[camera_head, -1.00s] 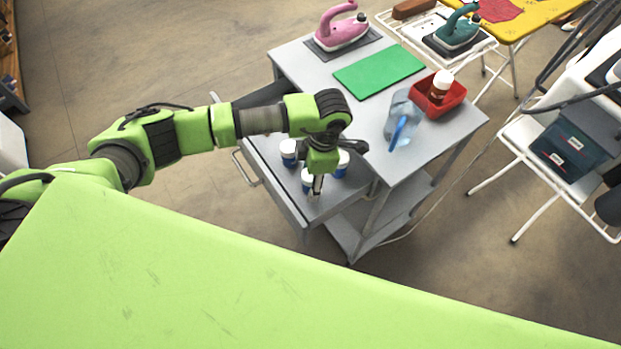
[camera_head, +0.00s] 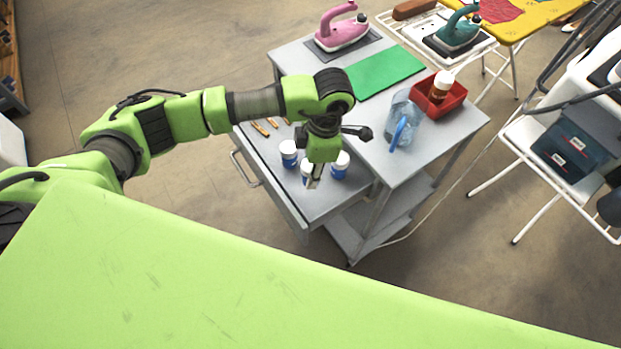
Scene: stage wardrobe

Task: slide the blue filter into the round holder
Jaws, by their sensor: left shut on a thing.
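I cannot make out a blue filter or a round holder in the head view. My left gripper (camera_head: 314,181) points down over the open drawer (camera_head: 326,205) of the grey cart. It is shut on a small blue-and-white jar (camera_head: 306,172) with a white lid, partly hidden behind the fingers. A second such jar (camera_head: 289,154) stands to the left in the drawer. A third (camera_head: 340,166) stands just right of the gripper. My right gripper is out of view.
On the cart top are a pink iron (camera_head: 342,30), a green mat (camera_head: 384,72), a clear bluish jug (camera_head: 405,118) and a red bin (camera_head: 440,104) with a white-capped brown bottle (camera_head: 441,84). Orange-brown sticks (camera_head: 261,128) lie at the drawer's back left.

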